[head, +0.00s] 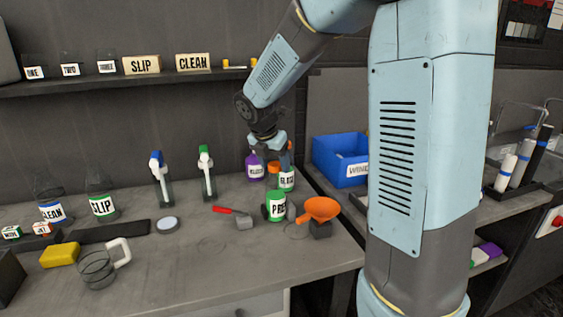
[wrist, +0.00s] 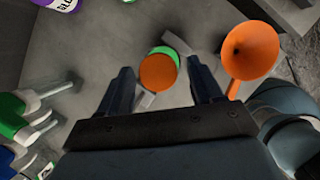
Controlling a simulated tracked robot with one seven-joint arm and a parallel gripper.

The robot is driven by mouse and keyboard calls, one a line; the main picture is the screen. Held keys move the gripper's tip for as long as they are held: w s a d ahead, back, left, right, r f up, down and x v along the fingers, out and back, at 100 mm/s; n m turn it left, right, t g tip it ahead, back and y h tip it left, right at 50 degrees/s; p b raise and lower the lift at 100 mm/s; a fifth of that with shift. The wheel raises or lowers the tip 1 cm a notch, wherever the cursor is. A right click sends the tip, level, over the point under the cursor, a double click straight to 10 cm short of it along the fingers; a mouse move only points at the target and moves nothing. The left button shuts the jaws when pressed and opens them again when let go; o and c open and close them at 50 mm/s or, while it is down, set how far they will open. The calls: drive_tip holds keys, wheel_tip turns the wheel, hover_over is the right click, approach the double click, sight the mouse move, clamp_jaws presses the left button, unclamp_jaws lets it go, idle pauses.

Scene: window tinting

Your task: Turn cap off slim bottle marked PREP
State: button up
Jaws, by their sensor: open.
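The bottle marked PREP (head: 277,210) stands upright on the bench with a green label; only part of its lettering reads, and orange shows at its top. Nothing is held.
An orange funnel (head: 320,208) stands just right of the bottle. A green-labelled bottle (head: 287,181) and a purple bottle (head: 255,168) stand behind it. A red-handled tool (head: 236,214) lies left. A blue bin (head: 340,160) is at the right. The bench front is mostly clear.

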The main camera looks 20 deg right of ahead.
drive_tip(key=m, duration=0.2)
drive_tip(key=m+g+h, duration=0.1)
drive_tip(key=m, duration=0.2)
drive_tip(key=shift+g, duration=0.3)
drive_tip(key=m+g, duration=0.1)
drive_tip(key=m, duration=0.2)
drive_tip(key=shift+c, duration=0.3)
drive_tip(key=c, duration=1.1)
drive_tip(key=shift+o, duration=0.2)
drive_tip(key=shift+n+t, duration=0.4)
drive_tip(key=shift+n, duration=0.7)
drive_tip(key=n+t, duration=0.1)
drive_tip(key=n, duration=0.3)
drive_tip(key=shift+y, duration=0.3)
drive_tip(key=n+t+y, duration=0.1)
drive_tip(key=n, duration=0.2)
drive_tip(key=n+t+y, duration=0.1)
drive_tip(key=n, duration=0.3)
